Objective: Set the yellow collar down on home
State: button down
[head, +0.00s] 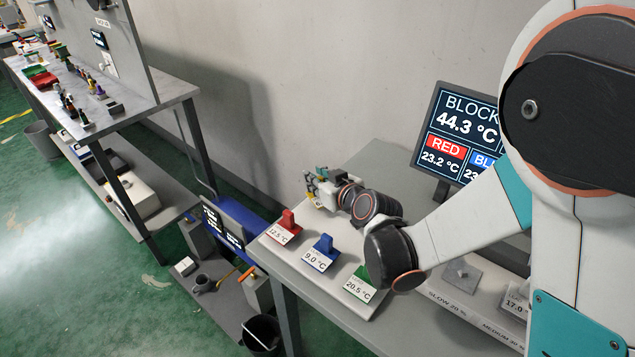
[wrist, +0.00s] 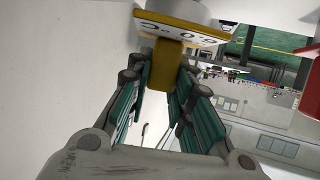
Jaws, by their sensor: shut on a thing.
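The yellow collar (wrist: 182,34) is in the wrist view, with a white label bearing an upside-down temperature on its plate. Its upright yellow part sits between the teal fingers of my gripper (wrist: 163,80), which is shut on it. In the head view my gripper (head: 318,190) is at the back left of the near table, close to the wall, behind the red collar (head: 284,224). The yellow collar is mostly hidden by my gripper there. No place marked home can be made out.
A blue collar (head: 322,249) and a green collar (head: 361,281) stand in a row with the red one on a pale board. A monitor (head: 455,135) stands at the right. A grey block (head: 461,273) is on the right of the table. A second bench (head: 110,110) is at left.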

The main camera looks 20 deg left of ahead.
jog(key=shift+f+b, duration=0.4)
jog(key=shift+b, duration=0.05)
jog(key=shift+f, duration=0.2)
jog(key=c, duration=1.4)
grip_release()
jog(key=shift+r, duration=0.15)
